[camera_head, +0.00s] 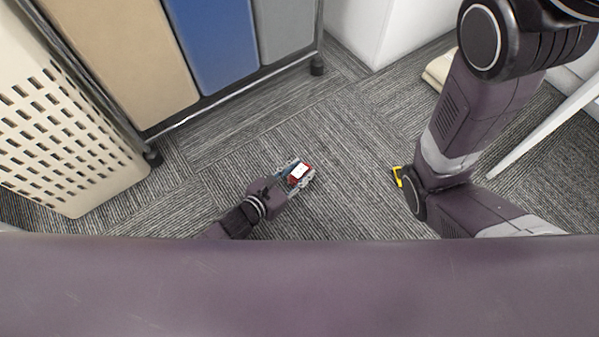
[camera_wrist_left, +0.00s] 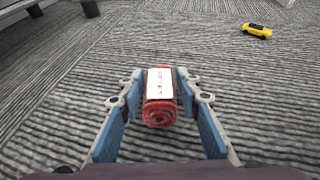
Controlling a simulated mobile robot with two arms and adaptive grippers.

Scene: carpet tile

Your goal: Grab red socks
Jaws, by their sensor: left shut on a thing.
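The red socks (camera_head: 299,174) are a small rolled red bundle with a white label band. My left gripper (camera_head: 298,175) has its fingers on either side of them, over the carpet. In the left wrist view the red socks (camera_wrist_left: 159,97) sit between the blue-padded fingers of my left gripper (camera_wrist_left: 160,103), rolled end toward the camera. The left gripper is shut on the socks. I cannot tell whether they touch the carpet. My right arm shows at the right of the head view, but its gripper is not visible.
A yellow toy car (camera_wrist_left: 257,30) lies on the carpet ahead; it is partly hidden by my right arm in the head view (camera_head: 398,176). A cream perforated basket (camera_head: 62,130) stands at left, beside a wheeled rack with tan, blue and grey bins (camera_head: 215,45). Carpet between is clear.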

